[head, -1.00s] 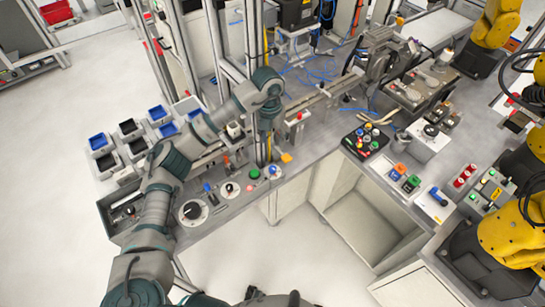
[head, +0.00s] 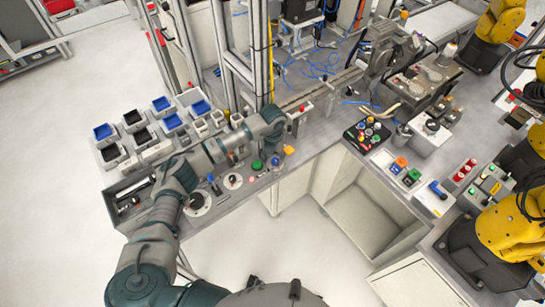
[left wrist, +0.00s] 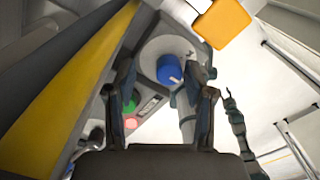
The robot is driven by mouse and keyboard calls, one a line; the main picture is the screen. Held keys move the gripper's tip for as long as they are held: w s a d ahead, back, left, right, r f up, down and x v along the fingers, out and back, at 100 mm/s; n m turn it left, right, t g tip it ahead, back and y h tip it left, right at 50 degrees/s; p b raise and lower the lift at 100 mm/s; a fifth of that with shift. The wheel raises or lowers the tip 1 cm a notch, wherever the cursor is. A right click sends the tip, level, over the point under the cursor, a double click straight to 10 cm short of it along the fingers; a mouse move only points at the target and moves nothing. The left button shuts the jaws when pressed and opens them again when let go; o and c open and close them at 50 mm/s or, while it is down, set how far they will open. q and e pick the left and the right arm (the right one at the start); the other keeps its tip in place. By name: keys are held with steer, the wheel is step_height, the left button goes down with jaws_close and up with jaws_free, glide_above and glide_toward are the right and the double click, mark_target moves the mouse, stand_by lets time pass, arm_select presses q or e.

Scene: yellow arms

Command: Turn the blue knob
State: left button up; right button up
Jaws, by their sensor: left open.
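The blue knob (left wrist: 169,69) shows in the left wrist view on a round pale base, with a small light mark on its edge. It also shows small in the head view (head: 275,161), beside a green button (head: 257,165). My left gripper (left wrist: 163,78) is open, its two fingers on either side of the knob in the wrist picture. No contact with the knob is visible, and the depth gap is unclear. In the head view the gripper (head: 274,148) points down over the knob, partly hidden by my wrist. My right gripper is not in view.
A red button (left wrist: 131,123) and a green button (left wrist: 129,104) are left of the knob. A yellow post (left wrist: 70,80) runs along the left. Blue and black bins (head: 150,125) stand left on the bench.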

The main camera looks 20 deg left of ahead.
arm_select(q)
steer(key=shift+d+f, duration=0.25)
steer(key=shift+d, duration=0.6)
steer(key=shift+c, duration=1.3)
steer(key=shift+a, duration=0.15)
steer(key=c, duration=0.4)
steer(key=shift+a, duration=0.2)
jaws_close()
steer(key=shift+a, duration=0.25)
steer(key=shift+d, duration=0.1)
steer(key=shift+d+f+m+b, duration=0.1)
steer(key=shift+d+m+b, duration=0.1)
steer(key=shift+m+b, duration=0.3)
steer(key=shift+a+f+m+b, duration=0.15)
steer(key=shift+m+b, duration=0.15)
steer(key=shift+m, duration=0.6)
steer(key=m+b, duration=0.3)
steer(key=m, duration=0.4)
steer(key=shift+s+b, duration=0.15)
steer(key=shift+b, duration=0.25)
steer(key=shift+m+b, duration=0.35)
steer(key=shift+m, duration=0.85)
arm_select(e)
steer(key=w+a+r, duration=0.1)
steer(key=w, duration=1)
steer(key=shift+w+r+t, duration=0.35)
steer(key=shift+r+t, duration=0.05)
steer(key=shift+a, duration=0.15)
